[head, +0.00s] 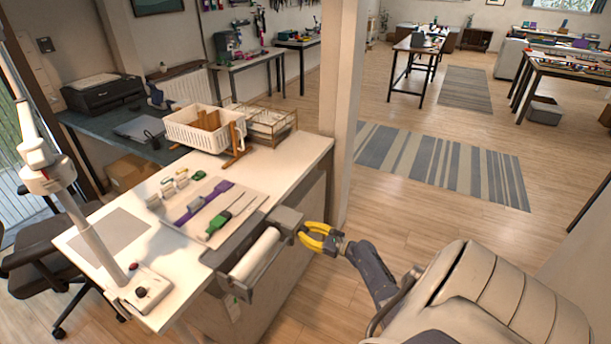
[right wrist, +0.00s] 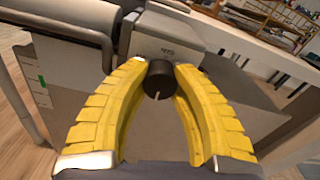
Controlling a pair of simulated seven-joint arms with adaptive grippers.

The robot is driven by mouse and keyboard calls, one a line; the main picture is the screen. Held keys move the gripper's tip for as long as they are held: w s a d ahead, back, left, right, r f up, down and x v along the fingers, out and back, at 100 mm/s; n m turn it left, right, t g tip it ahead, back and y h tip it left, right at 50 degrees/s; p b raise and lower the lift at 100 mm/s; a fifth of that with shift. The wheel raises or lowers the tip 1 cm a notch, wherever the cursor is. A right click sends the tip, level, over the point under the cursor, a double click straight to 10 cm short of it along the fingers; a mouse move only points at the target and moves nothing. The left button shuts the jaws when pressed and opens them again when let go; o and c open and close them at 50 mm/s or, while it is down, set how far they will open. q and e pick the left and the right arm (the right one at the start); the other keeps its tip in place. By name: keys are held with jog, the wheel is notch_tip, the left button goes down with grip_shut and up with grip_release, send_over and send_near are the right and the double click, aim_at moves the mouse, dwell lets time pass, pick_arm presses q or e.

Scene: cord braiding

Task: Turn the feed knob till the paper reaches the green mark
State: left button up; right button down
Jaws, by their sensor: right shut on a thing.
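The feed knob (right wrist: 159,82) is a dark short cylinder with a pale line on its face, on the grey end housing (head: 287,220) of the paper feeder. My right gripper (right wrist: 152,68), with yellow padded fingers, has its fingertips on both sides of the knob and is shut on it; it also shows in the head view (head: 304,236). The white paper roll (head: 256,254) lies along the table's front edge. The green mark (right wrist: 42,80) is on a pale strip with dark ticks below the roll. The paper's lower edge is hard to make out. My left gripper is not in view.
The white table (head: 290,160) holds a tool board (head: 247,208), a white basket (head: 190,133) and a wire rack (head: 275,125). A pale jointed arm on a base (head: 142,287) stands at its left. A post (head: 345,100) rises behind the table; the floor to the right is open.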

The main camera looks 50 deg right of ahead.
dwell(0.3)
jog(key=c, duration=1)
grip_release()
jog(key=shift+o, duration=0.2)
jog(key=shift+s, duration=0.1)
jog(key=v, duration=1.1)
jog(key=shift+s, duration=0.4)
jog(key=shift+d, duration=0.1)
